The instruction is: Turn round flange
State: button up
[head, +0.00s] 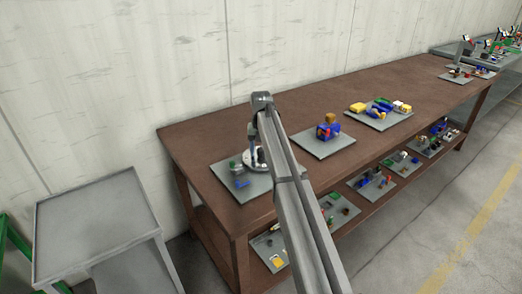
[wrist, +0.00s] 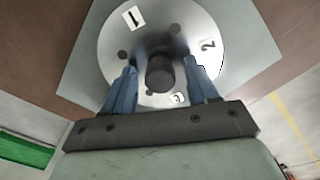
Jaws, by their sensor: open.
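The round flange (wrist: 165,28) is a silver disc in the wrist view, with white number labels 1, 2 and a third one partly seen, and several dark holes. A dark round hub (wrist: 160,75) sits at its middle. My gripper (wrist: 160,78) is open, with one blue finger on each side of the hub and both over the disc. I cannot tell whether the fingers touch the hub or the disc. In the head view the flange (head: 251,158) is a small pale disc, partly hidden by my arm, on a grey plate (head: 257,189) at the table's near left end.
The plate also holds a small blue bracket (head: 241,184) and a green part (head: 232,164). The brown table (head: 205,130) carries more plates with coloured parts to the right, including a blue assembly (head: 328,130). A grey side table (head: 95,225) stands at left.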

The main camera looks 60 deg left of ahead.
aim_at(261, 149)
notch_tip(261, 149, up, 14)
dwell(0.6)
jog(key=shift+f, duration=0.15)
notch_tip(261, 149, down, 14)
jog(key=m, duration=0.6)
dwell(0.7)
jog(key=shift+c, duration=0.4)
grip_shut()
